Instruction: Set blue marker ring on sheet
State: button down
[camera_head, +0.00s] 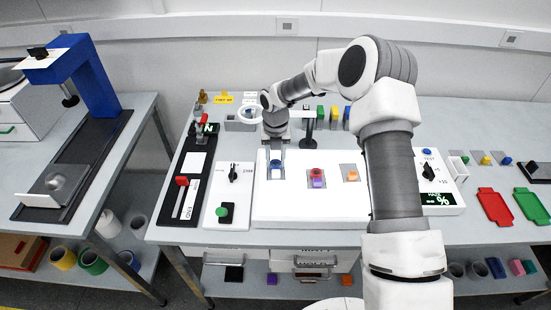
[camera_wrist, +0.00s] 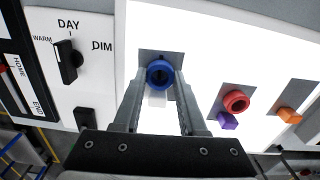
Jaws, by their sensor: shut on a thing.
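In the head view the ring (camera_head: 277,163) shows just below my gripper (camera_head: 276,152). My gripper is shut on it. It is over the left grey sheet (camera_wrist: 145,56) on the bright light panel; I cannot tell whether it touches the sheet. A pale block (camera_wrist: 157,99) shows between the fingers, just below the ring in the picture. The left sheet is partly hidden by ring and fingers.
On the panel (camera_head: 330,208), a red ring (camera_head: 316,172) and purple block (camera_head: 317,183) share the middle sheet. An orange block (camera_head: 351,175) is on the right sheet. A dial box (camera_head: 232,190) stands left of the panel. Red (camera_head: 495,207) and green trays lie far right.

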jog(key=shift+f, duration=0.3)
jog(key=shift+c, duration=2.3)
grip_release()
